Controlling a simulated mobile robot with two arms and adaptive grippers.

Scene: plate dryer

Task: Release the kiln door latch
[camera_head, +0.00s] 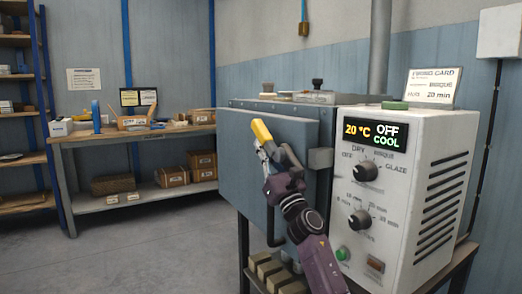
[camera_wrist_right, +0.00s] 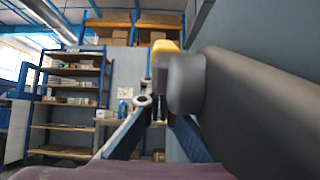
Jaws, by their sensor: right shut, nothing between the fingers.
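The kiln (camera_head: 420,190) stands at right, with a blue-grey door (camera_head: 235,180) on its left side that looks closed. A yellow-ended piece (camera_head: 262,131), apparently the latch lever, points up and left in front of the door; its yellow part also shows in the right wrist view (camera_wrist_right: 166,46). My right gripper (camera_head: 266,153) is shut and empty, just below the yellow end; I cannot tell whether they touch. In the wrist view its fingers show low, close to a large dark grey rounded part (camera_wrist_right: 250,105). My left gripper is out of view.
The kiln's display reads 20 °C, OFF, COOL, above two dark knobs (camera_head: 360,218). Bricks (camera_head: 270,272) lie below the kiln. A workbench (camera_head: 130,136) with boxes stands at back left, beside shelves (camera_head: 20,120). The floor (camera_head: 140,255) at left is clear.

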